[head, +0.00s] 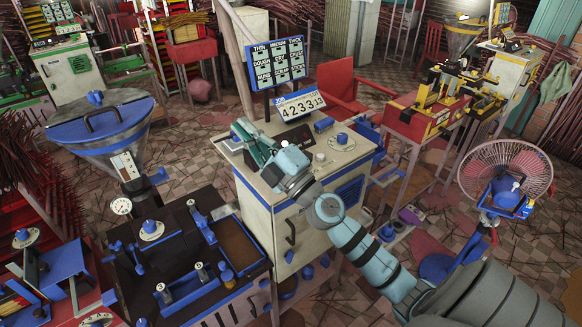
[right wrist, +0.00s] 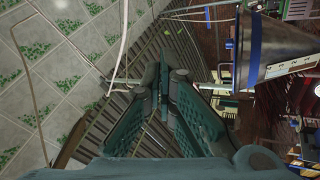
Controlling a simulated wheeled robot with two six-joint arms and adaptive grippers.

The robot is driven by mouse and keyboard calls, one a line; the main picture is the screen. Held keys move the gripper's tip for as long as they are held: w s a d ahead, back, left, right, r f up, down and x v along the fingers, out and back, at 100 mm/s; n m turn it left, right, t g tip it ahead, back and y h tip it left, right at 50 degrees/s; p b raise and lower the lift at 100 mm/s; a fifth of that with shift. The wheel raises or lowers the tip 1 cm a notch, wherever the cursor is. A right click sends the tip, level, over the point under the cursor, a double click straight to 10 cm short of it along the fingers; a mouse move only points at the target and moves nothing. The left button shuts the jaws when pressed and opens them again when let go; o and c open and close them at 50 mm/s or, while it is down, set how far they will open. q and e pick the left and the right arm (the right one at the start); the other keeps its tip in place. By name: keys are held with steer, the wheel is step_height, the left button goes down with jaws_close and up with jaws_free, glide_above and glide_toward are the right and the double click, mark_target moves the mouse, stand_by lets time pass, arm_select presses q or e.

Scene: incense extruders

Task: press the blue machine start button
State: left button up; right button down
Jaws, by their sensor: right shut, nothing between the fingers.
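The blue machine's cream cabinet with blue trim (head: 263,205) stands in the middle of the head view. On its top are a round dial with a blue knob (head: 342,139), a blue part (head: 323,125) at the back edge and a small pale knob (head: 320,157). I cannot tell which of these is the start button, or whether my arm hides it. My right gripper (head: 248,139) is over the left part of the cabinet top, fingers together and empty. Its closed fingers also show in the right wrist view (right wrist: 163,68). Whether it touches anything is unclear. My left gripper is not in view.
A number display (head: 298,104) and a blue-framed board (head: 277,62) stand behind the cabinet top. A blue-rimmed hopper (head: 103,125) is on the left, also in the right wrist view (right wrist: 261,45). A fan (head: 506,170) stands at right.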

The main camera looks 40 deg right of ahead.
steer(key=w+f+n+g+y, duration=0.45)
steer(key=w+n+g, duration=0.35)
steer(key=n, duration=0.5)
steer(key=s+d+f+m+g+h, duration=0.1)
steer(key=d+h, duration=0.3)
steer(key=d, duration=0.4)
steer(key=s+d+f+m+g+h, duration=0.1)
steer(key=s+d+f+g+h, duration=0.1)
steer(key=d, duration=0.6)
steer(key=f+g+h, duration=0.1)
steer(key=g+h, duration=0.1)
steer(key=shift+s+m+g, duration=0.2)
steer(key=shift+m+g, duration=0.1)
steer(key=shift+m, duration=0.1)
steer(key=shift+w+a+f, duration=0.1)
steer(key=shift+w, duration=0.05)
step_height(320, 180, down, 8)
steer(key=b, duration=0.7)
steer(key=shift+f, duration=0.4)
